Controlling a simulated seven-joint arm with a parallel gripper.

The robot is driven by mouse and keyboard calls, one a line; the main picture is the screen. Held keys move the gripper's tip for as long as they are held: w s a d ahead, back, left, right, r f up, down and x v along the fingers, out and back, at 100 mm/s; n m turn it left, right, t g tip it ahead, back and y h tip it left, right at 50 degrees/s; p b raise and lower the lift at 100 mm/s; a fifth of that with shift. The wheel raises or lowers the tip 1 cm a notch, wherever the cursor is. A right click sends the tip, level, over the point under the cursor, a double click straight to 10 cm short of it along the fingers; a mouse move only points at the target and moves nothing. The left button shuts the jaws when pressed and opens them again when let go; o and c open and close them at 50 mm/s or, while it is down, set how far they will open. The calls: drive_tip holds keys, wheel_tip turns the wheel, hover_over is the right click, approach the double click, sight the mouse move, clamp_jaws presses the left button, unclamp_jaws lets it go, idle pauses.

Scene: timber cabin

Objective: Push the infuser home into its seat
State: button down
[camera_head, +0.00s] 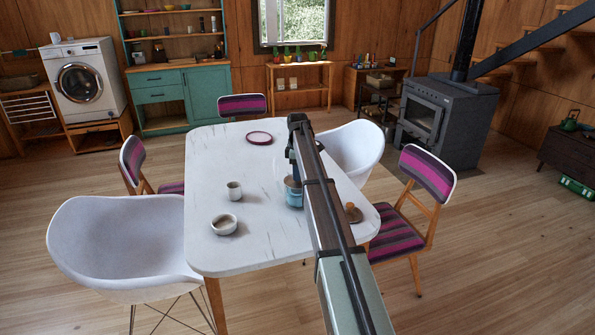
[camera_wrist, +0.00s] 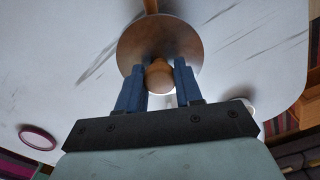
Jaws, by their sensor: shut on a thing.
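My gripper (camera_wrist: 158,80) has its blue fingers shut on the small round knob of the infuser (camera_wrist: 158,38), a wide brown disc with a dull sheen. In the head view my arm hides most of the gripper and the infuser. A blue-grey pot (camera_head: 292,194) stands on the table just below the gripper, partly covered by the arm. In the wrist view the disc hides what lies beneath it, so I cannot tell how deep the infuser sits. A brown wooden lid-like piece with a knob (camera_head: 353,213) lies on the table, right of my arm.
The white table (camera_head: 215,170) also holds a grey cup (camera_head: 234,191), a white bowl (camera_head: 224,224) and a pink-rimmed plate (camera_head: 259,138). White and striped chairs surround it. The table's left half has free room between these things.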

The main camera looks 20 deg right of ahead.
drive_tip(key=shift+f, duration=0.2)
drive_tip(key=c, duration=0.7)
unclamp_jaws()
drive_tip(key=shift+o, duration=0.2)
wheel_tip(320, 180, up, 14)
drive_tip(key=shift+f, duration=0.15)
